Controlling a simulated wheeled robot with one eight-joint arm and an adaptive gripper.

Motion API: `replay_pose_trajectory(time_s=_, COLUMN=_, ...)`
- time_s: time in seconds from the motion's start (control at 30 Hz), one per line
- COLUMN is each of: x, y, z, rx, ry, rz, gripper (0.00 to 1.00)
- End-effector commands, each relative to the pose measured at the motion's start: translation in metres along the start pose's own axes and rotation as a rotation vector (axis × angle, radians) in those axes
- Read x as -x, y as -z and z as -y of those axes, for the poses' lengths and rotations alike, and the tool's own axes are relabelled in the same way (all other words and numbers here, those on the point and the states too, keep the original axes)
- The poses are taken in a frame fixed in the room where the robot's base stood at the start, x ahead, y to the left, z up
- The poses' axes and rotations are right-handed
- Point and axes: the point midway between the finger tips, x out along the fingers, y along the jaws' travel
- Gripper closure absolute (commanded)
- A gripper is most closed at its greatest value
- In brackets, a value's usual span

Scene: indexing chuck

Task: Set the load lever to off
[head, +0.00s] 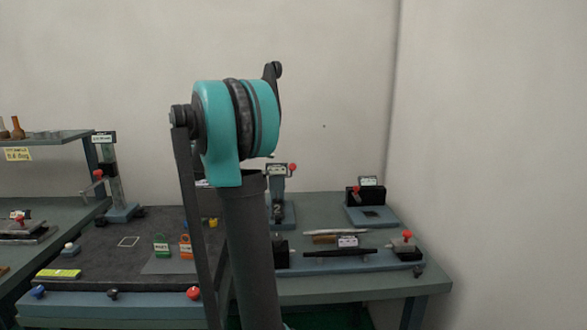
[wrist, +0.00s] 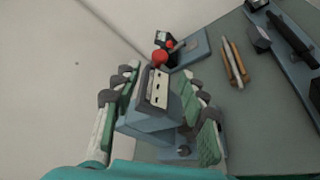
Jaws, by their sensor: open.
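A blue-grey upright post with a label plate (wrist: 157,88) stands between the fingers of my gripper (wrist: 161,82) in the wrist view. A lever with a red knob (wrist: 159,57) sits at its far end, just beyond the fingertips. The fingers are open, one on each side of the post; I cannot tell whether they touch it. In the head view this post's red knob (head: 292,167) shows right of my arm, beside its label (head: 277,169). My arm hides my gripper there. The label text is too small to read, so I cannot confirm this is the load lever.
A second device (head: 372,215) with a red-tipped lever (head: 356,190) stands at the bench's back right. Rods (wrist: 234,63) and a dark bar (head: 340,252) lie nearby. Another post (head: 114,185) with a red knob stands left. A wall is close behind the bench.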

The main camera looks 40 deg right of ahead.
Motion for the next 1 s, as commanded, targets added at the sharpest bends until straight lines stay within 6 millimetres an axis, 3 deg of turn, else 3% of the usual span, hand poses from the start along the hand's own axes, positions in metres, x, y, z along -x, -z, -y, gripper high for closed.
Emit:
replay_pose_trajectory(time_s=0.3, x=-0.064, y=-0.001, z=0.0, rx=-0.001, ry=0.002, rz=0.003, gripper=0.57)
replay_pose_trajectory(time_s=0.5, x=-0.091, y=0.0, z=0.0, rx=0.0, ry=0.001, rz=0.002, gripper=0.57)
replay_pose_trajectory(time_s=0.97, x=-0.103, y=0.0, z=0.0, rx=0.001, ry=0.0, rz=0.0, gripper=0.57)
replay_pose_trajectory(time_s=1.0, x=-0.103, y=0.0, z=0.0, rx=0.001, ry=0.0, rz=0.0, gripper=0.61)
